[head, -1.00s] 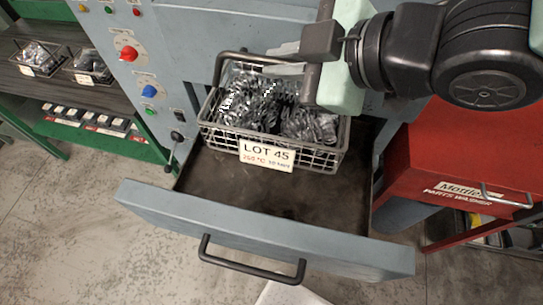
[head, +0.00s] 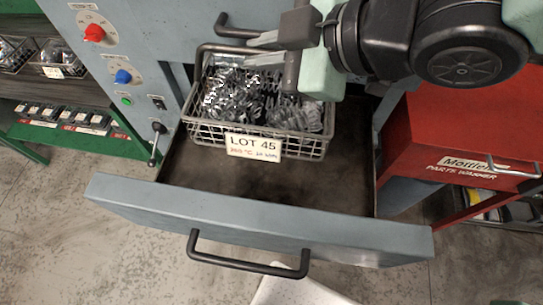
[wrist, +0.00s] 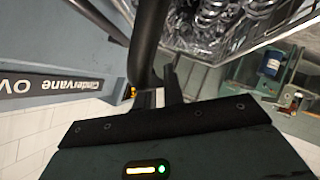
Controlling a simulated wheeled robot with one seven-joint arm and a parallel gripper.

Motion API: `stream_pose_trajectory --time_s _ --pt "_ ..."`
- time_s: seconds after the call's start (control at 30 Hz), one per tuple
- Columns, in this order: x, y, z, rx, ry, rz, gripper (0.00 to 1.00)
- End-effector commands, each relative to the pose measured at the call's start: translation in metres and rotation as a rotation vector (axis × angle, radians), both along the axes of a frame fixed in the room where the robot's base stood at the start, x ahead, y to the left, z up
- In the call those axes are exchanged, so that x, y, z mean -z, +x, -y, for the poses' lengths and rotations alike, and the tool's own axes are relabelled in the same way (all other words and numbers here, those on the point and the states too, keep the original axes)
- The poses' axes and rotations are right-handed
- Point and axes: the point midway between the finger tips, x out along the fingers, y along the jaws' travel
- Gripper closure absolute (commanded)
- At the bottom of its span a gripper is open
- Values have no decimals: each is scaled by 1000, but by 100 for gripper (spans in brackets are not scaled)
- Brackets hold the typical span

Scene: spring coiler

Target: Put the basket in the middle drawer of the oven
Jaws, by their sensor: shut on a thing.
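The wire basket (head: 262,110) is full of shiny metal springs and bears a "LOT 45" tag. My gripper (head: 282,42) is above it at its back side, shut on the basket's dark handle; the handle bar also shows at the fingers in the wrist view (wrist: 147,45). The basket looks level, over the rear part of a pulled-out oven drawer (head: 262,222). I cannot tell whether it touches the drawer floor. The rest of the drawer floor is bare. The blue-grey oven (head: 125,50) stands behind, with its nameplate in the wrist view (wrist: 50,86).
Another dark handle (head: 238,30) sits on the oven above the open drawer. A red parts washer (head: 455,140) stands close on the right. A lever (head: 156,143) is at the drawer's left. A green-framed shelf (head: 70,138) with more baskets is at far left.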

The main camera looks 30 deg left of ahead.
Motion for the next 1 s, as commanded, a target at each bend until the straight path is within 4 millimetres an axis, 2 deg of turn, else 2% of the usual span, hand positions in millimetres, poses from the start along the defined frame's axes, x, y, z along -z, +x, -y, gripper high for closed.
stream_pose_trajectory --time_s 0.03,0.3,0.4,0.63,0.9,1.0 --pt "19 0 -1 -1 4 1 100" --pt "78 0 -1 -1 3 1 100" --pt "93 0 -1 0 2 0 100" --pt "110 0 -1 -1 4 -1 100" --pt "153 -1 0 -1 0 -3 100" --pt "161 -1 -1 -2 2 -2 100"
